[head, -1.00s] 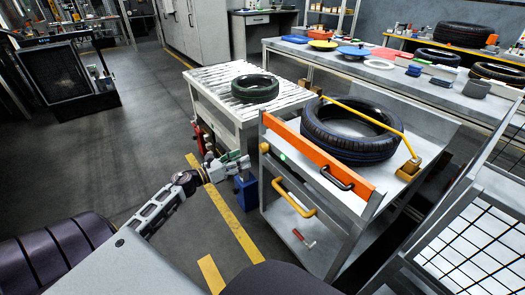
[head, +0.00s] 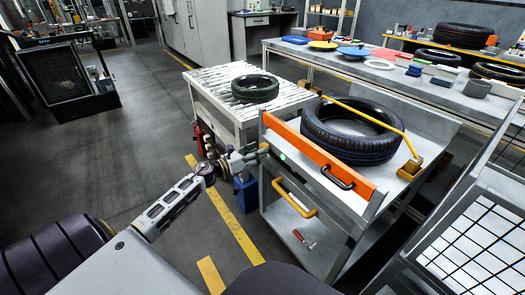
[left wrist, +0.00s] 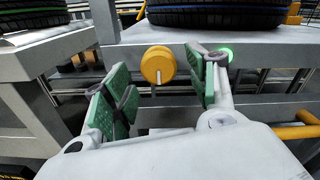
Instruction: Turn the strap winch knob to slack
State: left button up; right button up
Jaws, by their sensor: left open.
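The yellow round winch knob (left wrist: 158,65) sits on the front of the grey cart in the left wrist view, below the black tyre. My left gripper (left wrist: 155,90) is open. Its green-padded fingers stand on either side of the knob in the picture, with the knob a little beyond them; I cannot tell whether they touch it. In the head view my left gripper (head: 256,154) is at the cart's left front corner and largely covers the knob. A large tyre (head: 322,139) lies on the cart under a yellow bar (head: 368,118). My right gripper is not in view.
A green light (left wrist: 226,54) glows right of the knob. The cart front has an orange panel (head: 320,159), a black handle (head: 337,178) and a yellow handle (head: 294,200). A roller conveyor (head: 212,82) with a smaller tyre (head: 255,88) stands behind left. A mesh frame (head: 480,240) is at right.

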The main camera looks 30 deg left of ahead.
pick_arm(q)
jog(key=shift+x, duration=1.1)
jog(key=shift+w+d, duration=0.15)
jog(key=shift+w, duration=0.15)
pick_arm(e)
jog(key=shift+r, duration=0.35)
pick_arm(q)
jog(key=c, duration=1)
jog(key=shift+c, duration=0.2)
